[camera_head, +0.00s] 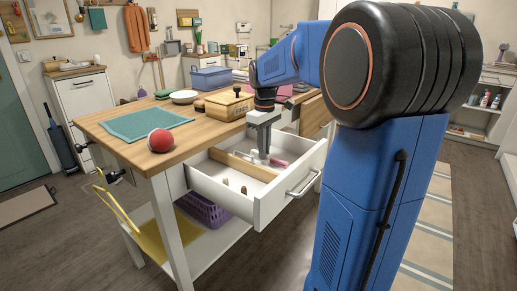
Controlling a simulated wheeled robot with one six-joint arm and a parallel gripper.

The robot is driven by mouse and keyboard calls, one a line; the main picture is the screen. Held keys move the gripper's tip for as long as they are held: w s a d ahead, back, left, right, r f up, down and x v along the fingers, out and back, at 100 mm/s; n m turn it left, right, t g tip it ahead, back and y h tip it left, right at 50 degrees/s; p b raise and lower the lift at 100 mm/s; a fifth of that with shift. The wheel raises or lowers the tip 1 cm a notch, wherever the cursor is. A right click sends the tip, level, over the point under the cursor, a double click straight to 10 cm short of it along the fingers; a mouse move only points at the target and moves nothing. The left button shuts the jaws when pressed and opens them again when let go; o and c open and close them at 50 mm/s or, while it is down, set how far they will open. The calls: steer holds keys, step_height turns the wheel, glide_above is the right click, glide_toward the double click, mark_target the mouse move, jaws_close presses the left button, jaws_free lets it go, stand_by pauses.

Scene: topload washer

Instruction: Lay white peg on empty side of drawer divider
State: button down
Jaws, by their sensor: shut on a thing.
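The white drawer (256,213) stands open under the wooden counter. A light wooden divider (236,163) runs along inside it. My gripper (260,157) points down into the drawer, close to the divider on its far side. Its fingers are shut on a small pale thing, taken to be the white peg, which hardly shows at this size. A pinkish-white thing (279,163) lies beside the fingers on the far side. The drawer floor under my fingertips is partly hidden.
The counter (133,131) holds a red ball (160,140), a teal cloth (146,124), a white bowl (185,97) and a wooden box (229,105). A purple basket (204,212) is below. The drawer handle (303,182) sticks out. The near-side drawer floor has free room.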

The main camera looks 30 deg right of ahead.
steer(key=shift+w, duration=0.6)
steer(key=w, duration=0.3)
steer(key=shift+d, duration=0.15)
steer(key=shift+s+f, duration=0.15)
steer(key=shift+f, duration=0.45)
steer(key=shift+f, duration=0.1)
steer(key=c, duration=1.8)
jaws_free()
steer(key=shift+c, duration=0.2)
step_height(320, 180, up, 12)
